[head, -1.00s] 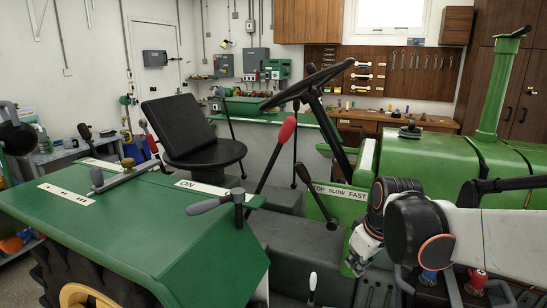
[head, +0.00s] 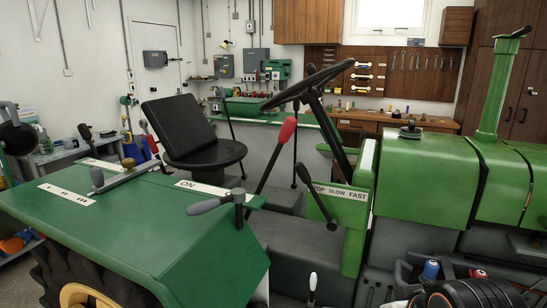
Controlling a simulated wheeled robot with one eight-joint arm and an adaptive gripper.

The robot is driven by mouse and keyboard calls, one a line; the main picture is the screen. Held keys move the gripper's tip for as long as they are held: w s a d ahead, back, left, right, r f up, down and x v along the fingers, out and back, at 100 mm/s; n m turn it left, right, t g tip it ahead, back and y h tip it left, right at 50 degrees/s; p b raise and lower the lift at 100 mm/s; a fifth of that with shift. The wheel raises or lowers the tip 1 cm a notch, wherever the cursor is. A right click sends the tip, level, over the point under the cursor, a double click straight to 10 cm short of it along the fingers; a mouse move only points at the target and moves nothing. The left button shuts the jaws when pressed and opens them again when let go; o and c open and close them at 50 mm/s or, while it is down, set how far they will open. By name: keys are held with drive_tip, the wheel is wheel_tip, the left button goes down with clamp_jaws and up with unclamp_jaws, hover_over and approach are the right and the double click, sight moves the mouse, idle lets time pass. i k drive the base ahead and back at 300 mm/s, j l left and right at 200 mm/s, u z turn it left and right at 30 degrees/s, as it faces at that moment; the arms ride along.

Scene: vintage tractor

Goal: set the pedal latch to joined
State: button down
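I cannot pick out the pedal latch for sure. Some small dark metal parts (head: 375,292) stand low on the tractor at the bottom edge, right of a short white-knobbed lever (head: 312,285), and they are cut off by the frame. I cannot tell whether they are the pedals or the latch, or how it is set. My gripper is out of view. Only a dark, orange-ringed part of my arm shows at the bottom right.
A red-knobbed lever (head: 273,158), the steering wheel (head: 309,86), the black seat (head: 195,130) and a grey-handled lever (head: 222,201) on the green fender (head: 150,220) stand around the footwell. The grey footwell floor (head: 300,240) is clear.

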sight(311, 303)
drive_tip(key=l+u, duration=0.25)
drive_tip(key=l, duration=0.15)
drive_tip(key=k+l+u, duration=0.1)
drive_tip(key=l+u, duration=0.15)
drive_tip(key=l, duration=0.15)
drive_tip(key=k+l+u, duration=0.1)
drive_tip(key=l+u, duration=0.15)
drive_tip(key=l, duration=0.15)
